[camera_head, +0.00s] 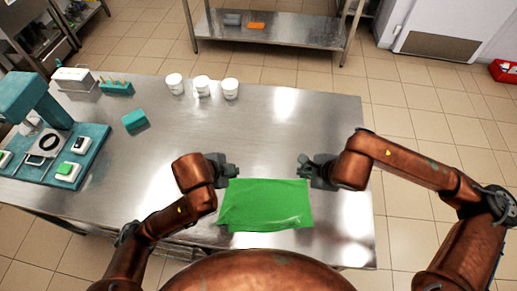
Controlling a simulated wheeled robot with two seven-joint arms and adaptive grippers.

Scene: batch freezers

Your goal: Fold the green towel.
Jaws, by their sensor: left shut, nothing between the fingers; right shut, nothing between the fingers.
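The green towel (266,205) lies on the steel table near its front edge, close to my body. It shows as a roughly rectangular sheet with slightly uneven edges and a small crease at the lower left. My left gripper (232,171) is shut and empty near the towel's upper left corner. My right gripper (304,160) is shut and empty near the towel's upper right corner. I cannot tell from this view how high the grippers are above the table.
White cups (231,88) stand at the back of the steel table (310,115). A teal block (135,119), a teal rack (117,88) and a teal machine (38,100) are on the left. The table's middle is clear behind the grippers.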

